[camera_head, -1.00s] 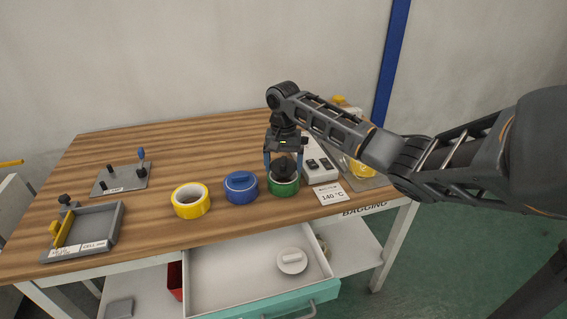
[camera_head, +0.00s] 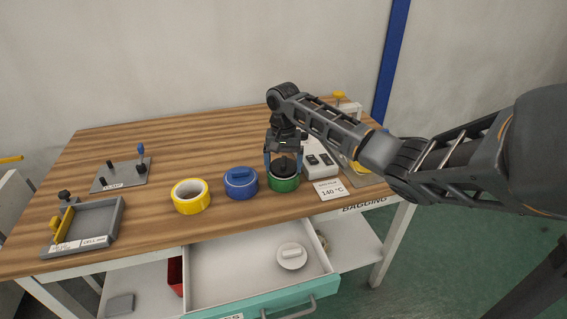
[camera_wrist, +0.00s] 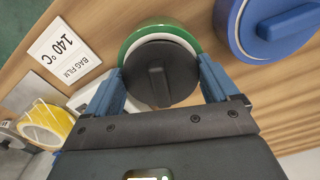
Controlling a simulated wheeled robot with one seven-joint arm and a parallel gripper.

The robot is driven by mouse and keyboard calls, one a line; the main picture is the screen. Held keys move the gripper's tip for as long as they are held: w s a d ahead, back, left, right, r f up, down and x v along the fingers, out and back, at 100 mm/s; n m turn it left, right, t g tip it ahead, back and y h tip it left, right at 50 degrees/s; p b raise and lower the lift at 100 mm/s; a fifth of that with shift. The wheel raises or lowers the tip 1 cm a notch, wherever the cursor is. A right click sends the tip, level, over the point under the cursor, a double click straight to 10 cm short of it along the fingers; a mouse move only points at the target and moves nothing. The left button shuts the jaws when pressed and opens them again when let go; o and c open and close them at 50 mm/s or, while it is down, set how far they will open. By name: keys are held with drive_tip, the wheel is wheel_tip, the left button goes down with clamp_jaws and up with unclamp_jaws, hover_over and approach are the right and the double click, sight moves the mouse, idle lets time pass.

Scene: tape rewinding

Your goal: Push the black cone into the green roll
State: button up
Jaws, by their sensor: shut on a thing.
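The green roll (camera_head: 284,185) stands on the wooden table, toward its front right. The black cone (camera_head: 284,165) sits at the top of the roll's opening, with its lower part hidden inside. In the wrist view the black cone (camera_wrist: 158,73) appears as a round disc with a raised bar across it, and the green rim of the roll (camera_wrist: 150,30) with a white ring shows around its far side. My gripper (camera_head: 283,160) points down over the roll. Its two blue fingers lie on opposite sides of the cone in the wrist view (camera_wrist: 158,85), shut on it.
A blue roll with a blue plug (camera_head: 241,184) stands close to the left, and a yellow roll (camera_head: 190,196) beyond it. A white switch box (camera_head: 320,160) and a 140 °C card (camera_head: 330,190) lie to the right. An open drawer (camera_head: 235,280) juts out below.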

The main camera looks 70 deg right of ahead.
sight(283, 161)
drive_tip(key=shift+a+f, duration=0.1)
drive_tip(key=shift+f, duration=0.35)
drive_tip(key=o, duration=0.8)
drive_tip(key=shift+s+f, duration=0.1)
drive_tip(key=shift+f, duration=0.05)
wheel_tip(283, 161, up, 5)
drive_tip(key=p, duration=0.5)
drive_tip(key=shift+p, duration=0.3)
drive_tip(key=shift+r+p, duration=0.3)
drive_tip(key=shift+r, duration=0.95)
